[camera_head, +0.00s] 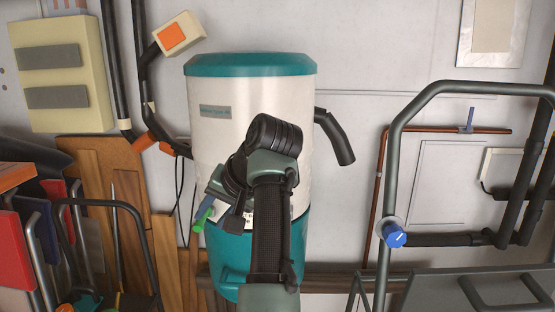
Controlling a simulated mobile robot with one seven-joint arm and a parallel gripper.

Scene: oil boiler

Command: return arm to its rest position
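My arm rises from the bottom centre in front of the boiler (253,105), a white cylinder with a teal lid and teal lower part. The arm bends at a black joint near the boiler's middle and folds down to the left. My gripper (228,208) is a small dark shape at the left of the arm, in front of the boiler. Its fingers are too small and overlapped to tell whether they are open or shut. A green and blue piece (203,212) shows just left of it; whether they touch is unclear.
A black pipe stub (335,137) juts from the boiler's right side. A grey tubular frame (392,170) with a blue knob (394,236) and a copper pipe (378,190) stand at right. Wooden boards (98,170), tubular frames and red panels crowd the left. An orange-faced box (179,34) hangs upper left.

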